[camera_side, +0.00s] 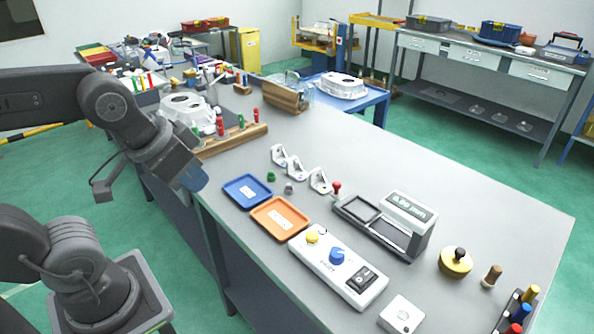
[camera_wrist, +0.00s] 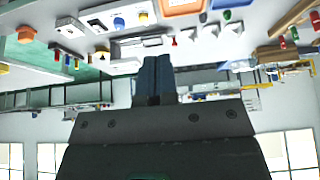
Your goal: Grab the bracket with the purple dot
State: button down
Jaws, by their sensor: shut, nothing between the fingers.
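Three small white brackets stand in a row on the grey bench: a back one (camera_side: 279,155), a middle one (camera_side: 296,168) and a front one (camera_side: 320,181). The middle one seems to bear a small purplish mark, but it is too small to be sure. In the wrist view, white brackets (camera_wrist: 210,32) show upside down near the top, with no dot colour I can make out. My gripper (camera_side: 194,180) is at the bench's left edge, above and left of the blue tray, apart from the brackets. In the wrist view its blue fingers (camera_wrist: 157,72) are together and empty.
A green and a grey small part sit close by. A gauge with a display (camera_side: 409,213) and a control box (camera_side: 338,279) stand right. A wooden rack (camera_side: 236,143) stands behind.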

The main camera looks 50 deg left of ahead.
jog(key=shift+c, duration=2)
grip_release()
jog(key=shift+r, duration=0.1)
jog(key=w+a+r+n+g, duration=0.1)
jog(key=w+a+r+n, duration=0.15)
jog(key=w, duration=0.35)
jog(key=w+a+r+n+g, duration=0.1)
jog(key=w+r+n, duration=0.15)
jog(key=w, duration=0.35)
jog(key=n+g, duration=0.3)
jog(key=n, duration=1)
send_over(293, 159)
notch_tip(293, 159, down, 14)
jog(key=shift+n+g, duration=0.3)
jog(key=shift+n, duration=0.2)
notch_tip(293, 159, down, 9)
jog(key=shift+f, duration=0.1)
jog(key=shift+w+a+f, duration=0.1)
jog(key=shift+f, duration=3)
